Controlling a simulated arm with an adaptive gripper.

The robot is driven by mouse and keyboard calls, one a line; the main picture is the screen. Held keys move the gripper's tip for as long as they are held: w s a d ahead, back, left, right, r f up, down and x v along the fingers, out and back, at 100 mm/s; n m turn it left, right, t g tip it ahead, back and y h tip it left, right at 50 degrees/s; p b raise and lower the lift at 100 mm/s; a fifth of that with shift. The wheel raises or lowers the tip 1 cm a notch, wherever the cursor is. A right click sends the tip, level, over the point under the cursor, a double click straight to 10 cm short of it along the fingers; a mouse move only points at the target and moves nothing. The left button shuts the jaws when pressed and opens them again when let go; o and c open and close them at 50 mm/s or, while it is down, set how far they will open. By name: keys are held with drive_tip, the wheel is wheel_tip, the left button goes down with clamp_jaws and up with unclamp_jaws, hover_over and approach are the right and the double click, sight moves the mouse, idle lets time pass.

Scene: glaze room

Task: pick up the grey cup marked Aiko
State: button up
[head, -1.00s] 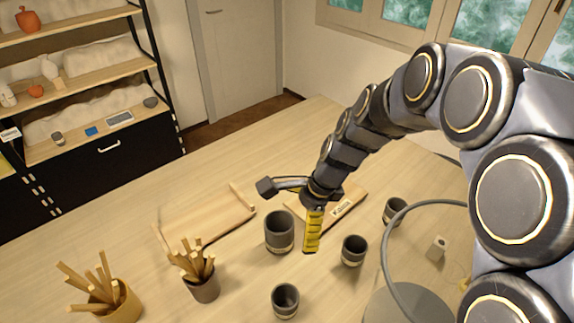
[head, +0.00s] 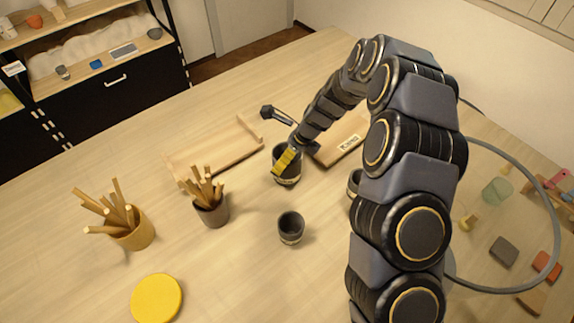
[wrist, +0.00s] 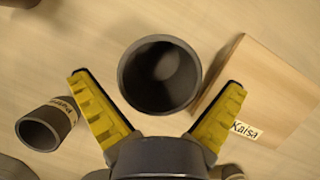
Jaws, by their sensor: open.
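A grey cup (head: 293,179) stands upright on the table below my gripper (head: 286,161), which partly covers it in the head view. In the wrist view the same cup (wrist: 160,60) stands with its dark mouth between the spread yellow fingers of my open gripper (wrist: 158,80). No name shows on this cup. A second grey cup (head: 291,227) stands nearer the front, its label too small to read. A third cup (head: 355,182) is mostly hidden behind my arm. A grey cup (wrist: 45,125) at the left of the wrist view has a label I cannot read surely.
A wooden block labelled Kaisa (wrist: 268,90) lies close right of the cup, and shows in the head view (head: 340,140). A wooden tray (head: 215,150) and stick holders (head: 212,213) are at left. A yellow disc (head: 157,298) lies in front, with clear table around it.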

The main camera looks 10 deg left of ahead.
drive_tip(key=shift+a+f, duration=0.15)
drive_tip(key=shift+f, duration=0.35)
drive_tip(key=c, duration=0.9)
drive_tip(key=shift+c, duration=0.3)
drive_tip(key=shift+w+r, duration=0.1)
drive_tip(key=shift+r, duration=0.1)
